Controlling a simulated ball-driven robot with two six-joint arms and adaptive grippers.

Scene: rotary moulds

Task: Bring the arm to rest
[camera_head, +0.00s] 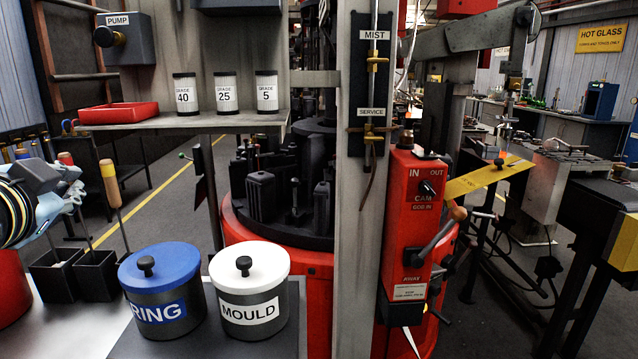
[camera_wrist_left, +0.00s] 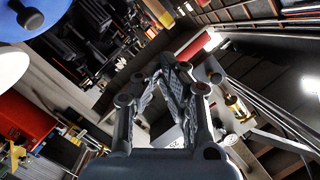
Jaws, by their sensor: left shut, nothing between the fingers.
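My left gripper (camera_head: 68,190) is at the left edge in the head view, above the bench and left of the blue-lidded pot. It also shows in the left wrist view (camera_wrist_left: 170,75), with its fingers brought together and nothing between them. Part of it is cut off or overlapped by tools in the head view. My right gripper is in neither view.
A blue-lidded RING pot (camera_head: 158,325) and a white-lidded MOULD pot (camera_head: 250,335) stand on the bench. Upright tools with handles (camera_head: 108,170) are close to my left gripper. A shelf (camera_head: 180,124) carries a red tray (camera_head: 118,113) and several grade jars. A red CAM box (camera_head: 405,235) stands right of a post.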

